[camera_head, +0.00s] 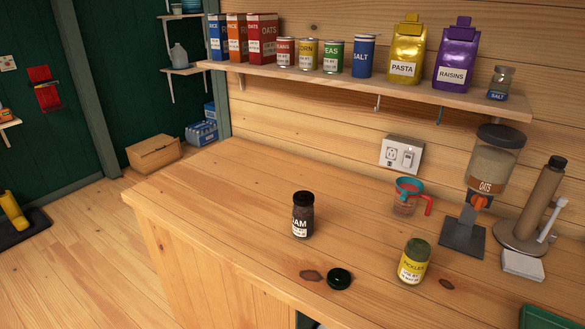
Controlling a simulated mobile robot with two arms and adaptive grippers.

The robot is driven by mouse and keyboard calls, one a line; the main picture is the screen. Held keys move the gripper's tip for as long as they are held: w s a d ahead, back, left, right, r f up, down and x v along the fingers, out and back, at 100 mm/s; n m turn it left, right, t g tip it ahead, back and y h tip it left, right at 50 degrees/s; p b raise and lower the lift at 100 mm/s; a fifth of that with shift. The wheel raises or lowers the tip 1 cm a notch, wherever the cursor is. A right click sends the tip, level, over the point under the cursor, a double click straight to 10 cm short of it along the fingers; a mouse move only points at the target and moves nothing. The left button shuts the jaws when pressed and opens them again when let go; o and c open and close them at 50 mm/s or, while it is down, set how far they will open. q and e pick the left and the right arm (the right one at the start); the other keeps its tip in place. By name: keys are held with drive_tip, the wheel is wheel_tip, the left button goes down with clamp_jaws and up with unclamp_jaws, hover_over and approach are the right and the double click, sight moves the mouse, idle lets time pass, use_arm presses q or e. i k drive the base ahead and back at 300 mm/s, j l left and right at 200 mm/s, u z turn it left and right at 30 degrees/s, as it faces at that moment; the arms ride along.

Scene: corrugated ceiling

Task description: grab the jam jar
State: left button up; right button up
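The jam jar (303,216) stands upright on the wooden counter (220,215), near the middle of the head view. It is dark, with a black lid and a white label reading "JAM". Nothing covers it. Neither of my grippers shows in this view.
A loose dark lid (340,278) lies in front of the jam jar, and a pickle jar (414,261) stands to its right. Farther right are a measuring cup (406,198), an oats dispenser (490,170) and a paper towel holder (537,205). The counter left of the jar is clear.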

sight(302, 218)
drive_tip(key=j+z, duration=0.1)
drive_tip(key=z, duration=0.6)
drive_tip(key=i+j+z, duration=0.15)
drive_tip(key=j+z, duration=0.2)
drive_tip(key=j, duration=0.15)
drive_tip(key=j+z, duration=0.35)
drive_tip(key=j, duration=0.15)
drive_tip(key=j+z, duration=0.3)
drive_tip(key=j, duration=0.25)
drive_tip(key=i+j, duration=0.05)
